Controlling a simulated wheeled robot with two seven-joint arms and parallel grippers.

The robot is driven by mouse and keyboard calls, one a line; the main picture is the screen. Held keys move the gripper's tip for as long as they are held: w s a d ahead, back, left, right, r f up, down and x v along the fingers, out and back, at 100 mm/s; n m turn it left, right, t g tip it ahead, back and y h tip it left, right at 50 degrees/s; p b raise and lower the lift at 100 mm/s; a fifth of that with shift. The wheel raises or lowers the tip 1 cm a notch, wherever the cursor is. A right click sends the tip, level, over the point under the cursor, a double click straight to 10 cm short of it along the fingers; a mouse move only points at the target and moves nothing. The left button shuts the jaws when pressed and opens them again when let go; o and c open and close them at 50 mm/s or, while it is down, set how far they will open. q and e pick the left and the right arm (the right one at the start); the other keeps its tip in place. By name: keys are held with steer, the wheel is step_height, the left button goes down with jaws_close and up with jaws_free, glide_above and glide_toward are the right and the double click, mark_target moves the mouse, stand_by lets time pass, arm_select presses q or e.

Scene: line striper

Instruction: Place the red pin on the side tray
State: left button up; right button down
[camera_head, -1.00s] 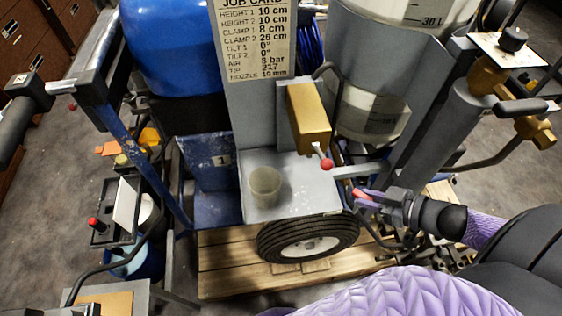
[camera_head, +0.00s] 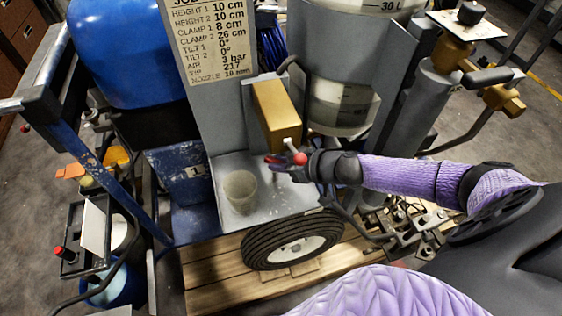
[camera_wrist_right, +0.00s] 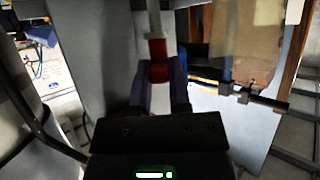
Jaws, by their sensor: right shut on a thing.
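My right gripper (camera_head: 276,165) reaches in from the right in the head view, over the grey metal tray (camera_head: 260,205) above the wheel. It is shut on the red pin (camera_wrist_right: 159,68), whose red part sits between the fingers in the wrist view, with a pale rod beyond it. In the head view only a bit of red shows at the fingertips. The gripper is beside the red ball of a lever (camera_head: 300,158) on the brass block (camera_head: 277,112); whether they touch cannot be told. My left gripper is not in view.
A translucent cup (camera_head: 240,188) stands on the grey tray. A black tray (camera_head: 72,215) with a red-topped piece (camera_head: 62,252) and a white card is at the left. The wheel (camera_head: 292,240) and wooden pallet (camera_head: 215,278) are below. A grey post and container stand behind.

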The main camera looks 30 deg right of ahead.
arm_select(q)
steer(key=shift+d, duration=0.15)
arm_select(e)
steer(key=shift+s, duration=0.1)
steer(key=shift+f, duration=0.15)
steer(key=c, duration=1)
jaws_free()
steer(key=shift+f, duration=0.1)
steer(key=o, duration=0.4)
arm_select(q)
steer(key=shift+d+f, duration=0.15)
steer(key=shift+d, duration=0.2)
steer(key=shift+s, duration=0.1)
